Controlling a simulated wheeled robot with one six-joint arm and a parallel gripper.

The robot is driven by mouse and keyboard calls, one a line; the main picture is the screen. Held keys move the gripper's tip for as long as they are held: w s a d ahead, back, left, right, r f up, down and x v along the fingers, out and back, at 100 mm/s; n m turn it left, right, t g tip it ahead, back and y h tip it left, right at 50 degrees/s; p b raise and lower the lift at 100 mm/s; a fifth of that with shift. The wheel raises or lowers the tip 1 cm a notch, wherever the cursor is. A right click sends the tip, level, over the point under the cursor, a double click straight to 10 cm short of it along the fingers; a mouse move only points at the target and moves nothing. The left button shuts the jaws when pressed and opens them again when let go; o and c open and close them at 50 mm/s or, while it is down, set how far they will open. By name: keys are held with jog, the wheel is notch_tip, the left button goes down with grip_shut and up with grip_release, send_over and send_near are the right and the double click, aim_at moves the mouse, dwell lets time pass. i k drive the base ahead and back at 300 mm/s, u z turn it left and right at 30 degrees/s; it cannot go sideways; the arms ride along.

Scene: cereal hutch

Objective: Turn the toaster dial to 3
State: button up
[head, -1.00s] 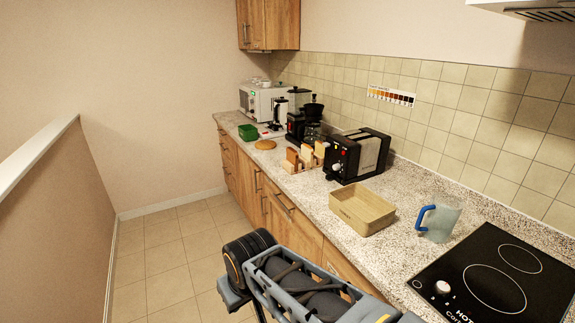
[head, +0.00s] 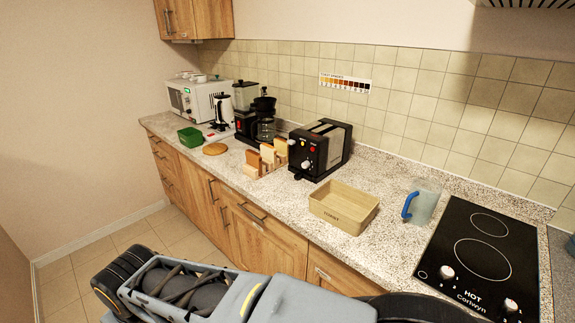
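The black toaster (head: 325,146) with a silver top panel stands on the counter near the tiled wall. Its front end faces left and toward me. A pale dial (head: 306,165) sits low on that front, with small red lights above it. The dial's setting is too small to read. A toast shade chart (head: 345,83) with a pale-to-dark colour row hangs on the tiles above. My arm crosses the bottom of the head view, below the counter edge. My gripper is not in view.
A wooden tray (head: 343,222) sits right of and in front of the toaster. A bread rack (head: 262,166) stands left of it. A blue-handled jug (head: 422,201) and the black hob (head: 482,255) are at right. A green box (head: 190,137) and microwave (head: 195,97) stand at far left.

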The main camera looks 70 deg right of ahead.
aim_at(307, 164)
jog(key=z, duration=0.45)
jog(key=i, duration=0.8)
jog(key=z, duration=1.15)
jog(key=i, duration=0.25)
jog(key=z, duration=0.1)
